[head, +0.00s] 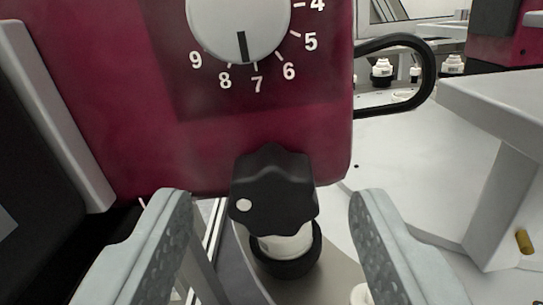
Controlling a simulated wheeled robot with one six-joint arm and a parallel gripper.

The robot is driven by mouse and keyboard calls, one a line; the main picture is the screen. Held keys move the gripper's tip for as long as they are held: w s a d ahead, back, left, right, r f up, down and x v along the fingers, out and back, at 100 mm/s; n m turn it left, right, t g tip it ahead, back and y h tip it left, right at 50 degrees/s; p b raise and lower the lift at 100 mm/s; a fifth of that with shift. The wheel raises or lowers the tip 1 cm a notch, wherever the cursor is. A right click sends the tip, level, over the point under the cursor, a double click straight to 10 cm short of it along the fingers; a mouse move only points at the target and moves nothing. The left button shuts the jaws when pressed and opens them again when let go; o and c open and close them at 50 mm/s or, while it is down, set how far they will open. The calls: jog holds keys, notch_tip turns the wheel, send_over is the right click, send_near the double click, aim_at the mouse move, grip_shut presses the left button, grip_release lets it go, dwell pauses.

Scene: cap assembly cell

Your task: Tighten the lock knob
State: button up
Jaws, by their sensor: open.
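The black lobed lock knob (272,190) stands in the lower middle of the head view, below a dark red housing. It has a white dot on its left front side and sits on a white collar in a black ring. My gripper (272,210) is open, with one grey finger on each side of the knob. Both fingers are apart from the knob, with a visible gap on each side. The knob's threads and how tight it sits are hidden.
The dark red housing (130,100) fills the upper left and carries a grey dial (238,25), its mark between 7 and 8. A black cable loop (425,75) sticks out at the right. White fittings (382,70) stand behind. A grey block (495,120) is at the right.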

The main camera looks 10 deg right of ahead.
jog(key=shift+w+d, duration=0.25)
jog(key=shift+w, duration=0.45)
jog(key=c, duration=1)
jog(key=shift+o, duration=0.2)
jog(key=shift+m, duration=2.4)
jog(key=o, duration=1)
jog(key=shift+c, duration=0.2)
